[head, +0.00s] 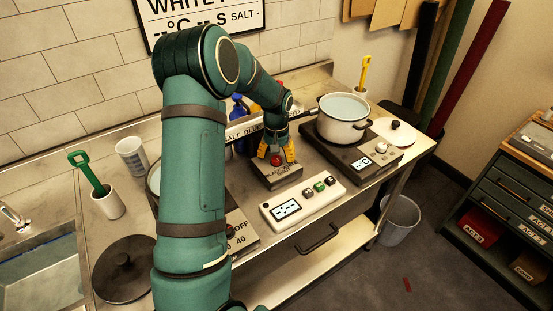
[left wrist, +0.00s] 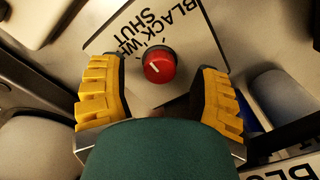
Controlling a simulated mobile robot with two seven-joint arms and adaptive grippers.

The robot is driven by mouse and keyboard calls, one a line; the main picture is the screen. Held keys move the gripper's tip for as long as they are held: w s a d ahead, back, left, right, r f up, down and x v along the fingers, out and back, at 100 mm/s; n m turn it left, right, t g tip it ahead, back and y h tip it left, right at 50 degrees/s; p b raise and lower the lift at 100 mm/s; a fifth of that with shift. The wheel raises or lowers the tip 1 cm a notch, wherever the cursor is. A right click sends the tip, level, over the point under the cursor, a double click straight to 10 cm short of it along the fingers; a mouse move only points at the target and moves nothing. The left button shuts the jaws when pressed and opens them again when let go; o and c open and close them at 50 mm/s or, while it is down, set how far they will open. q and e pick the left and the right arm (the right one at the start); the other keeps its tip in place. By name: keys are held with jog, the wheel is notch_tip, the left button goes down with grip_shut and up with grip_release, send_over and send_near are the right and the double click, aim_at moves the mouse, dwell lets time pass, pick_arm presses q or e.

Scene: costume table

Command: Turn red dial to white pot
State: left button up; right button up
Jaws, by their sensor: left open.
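The red dial (head: 276,161) sits on a small grey box (head: 282,180) at the middle of the counter. My left gripper (head: 277,152) is just above the dial, pointing down. In the left wrist view, the red dial (left wrist: 158,65) shows a short white pointer line, and its plate (left wrist: 185,35) carries the words BLACK, WHITE and SHUT, partly cut off. The open yellow fingers of my left gripper (left wrist: 158,85) stand either side of the dial, apart from it. The white pot (head: 343,119) stands on the right-hand hot plate. My right gripper is out of view.
A blue bottle (head: 240,112) stands behind. My left arm hides most of another pot (head: 153,180). A dark lid (head: 124,268) lies at left, a white lid (head: 395,132) at right.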

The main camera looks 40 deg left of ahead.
pick_arm(q)
jog(key=shift+f, duration=0.65)
grip_shut()
jog(key=shift+n, duration=0.3)
jog(key=n, duration=0.3)
jog(key=shift+n, duration=0.3)
jog(key=shift+n+p, duration=0.55)
jog(key=shift+n, duration=1.65)
